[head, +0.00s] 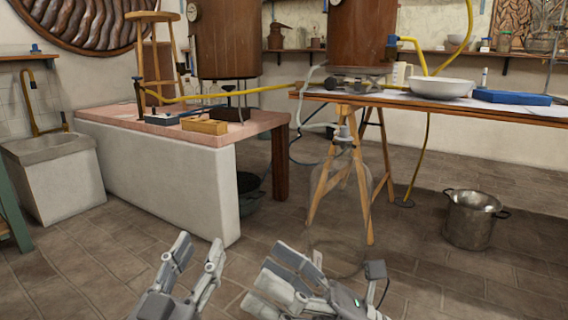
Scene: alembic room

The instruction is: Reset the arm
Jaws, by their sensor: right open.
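My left gripper (200,242) is at the bottom of the head view, left of centre. Its two grey fingers point up and stand apart, with nothing between them. My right gripper (264,274) is just to its right, angled toward the left, with its fingers apart and no object seen in them. Both grippers are in front of the tiled floor and appear clear of the furniture. The arms behind them are mostly cut off by the lower edge.
A white-sided bench (160,185) with a pinkish top stands ahead left. A trestle table (400,98) holding a white bowl (443,88) and blue tray (511,97) stands ahead right. A metal pot (470,222) sits on the floor at right. A stone sink (50,150) is far left.

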